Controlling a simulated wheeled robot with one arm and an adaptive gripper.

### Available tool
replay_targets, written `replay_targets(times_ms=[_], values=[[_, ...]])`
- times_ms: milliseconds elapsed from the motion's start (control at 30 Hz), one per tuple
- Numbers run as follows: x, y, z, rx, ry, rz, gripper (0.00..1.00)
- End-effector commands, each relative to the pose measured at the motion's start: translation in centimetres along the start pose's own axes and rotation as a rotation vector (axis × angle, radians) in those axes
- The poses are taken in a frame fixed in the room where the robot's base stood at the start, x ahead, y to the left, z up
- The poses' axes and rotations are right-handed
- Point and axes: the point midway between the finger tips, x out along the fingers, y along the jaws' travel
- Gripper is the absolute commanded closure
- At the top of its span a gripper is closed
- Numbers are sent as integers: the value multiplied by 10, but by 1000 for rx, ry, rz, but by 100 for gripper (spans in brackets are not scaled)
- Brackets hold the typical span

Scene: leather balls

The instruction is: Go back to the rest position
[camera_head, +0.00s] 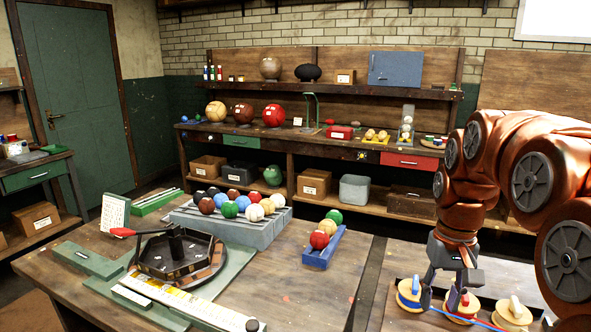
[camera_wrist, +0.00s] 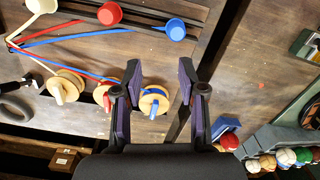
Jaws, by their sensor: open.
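My gripper (camera_wrist: 158,85) hangs over the front right table in the wrist view, jaws apart with nothing held between them. In the wrist view a wooden spool with a blue handle (camera_wrist: 154,103) shows below, between and beyond the fingers. My gripper (camera_head: 456,284) also shows in the head view, pointing down above the spools. A yellow-blue spool (camera_head: 409,294) is left of it and another yellow spool (camera_head: 512,314) is to its right. A third spool (camera_head: 462,306) is beneath it, partly hidden.
A blue rack with balls (camera_head: 323,247) and a grey ball tray (camera_head: 228,229) stand on the left table, beside a black tray with a red-handled tool (camera_head: 177,255). A shelved bench (camera_head: 300,145) runs behind.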

Motion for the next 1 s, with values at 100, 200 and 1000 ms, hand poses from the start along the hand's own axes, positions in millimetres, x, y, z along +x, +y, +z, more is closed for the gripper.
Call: replay_targets(times_ms=[100, 200, 1000], values=[[8, -15, 36, -29, -14, 3, 59], [18, -25, 64, -48, -25, 6, 59], [105, -48, 243, -130, -88, 27, 59]])
